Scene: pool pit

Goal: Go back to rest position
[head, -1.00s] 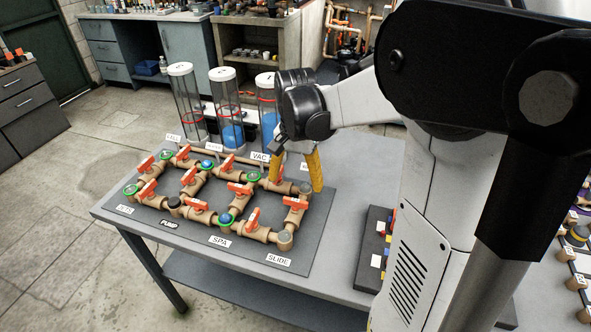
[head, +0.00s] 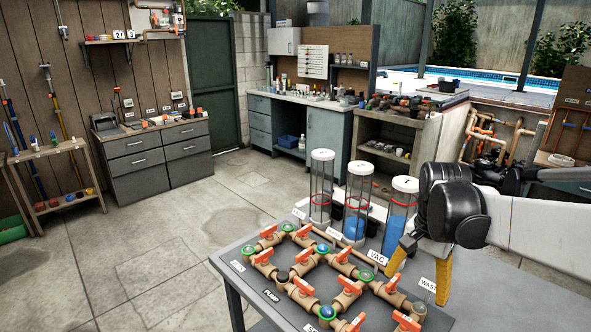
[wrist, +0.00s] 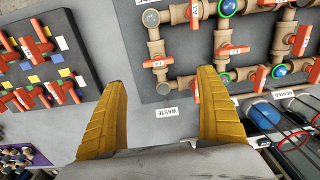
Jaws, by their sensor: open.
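My gripper (head: 416,272) is open and empty, its two yellow fingers apart above the right part of the pipe board. In the wrist view its fingers (wrist: 163,100) are spread over the grey table, with the WASTE label (wrist: 165,112) showing between them. The pipe board (head: 262,285) carries tan pipes with orange valve handles (head: 268,231) and several green and blue fittings. It also shows in the wrist view (wrist: 200,60). Three clear cylinders (head: 321,185) with white caps stand behind the board, left of my gripper. No rest position is marked in view.
The grey table (head: 235,268) is cut off at the bottom. Another dark board with red handles (wrist: 40,60) lies on it in the wrist view. Drawers (head: 155,160), a workbench (head: 300,100) and a shelf (head: 385,150) stand behind. The floor (head: 130,250) at left is clear.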

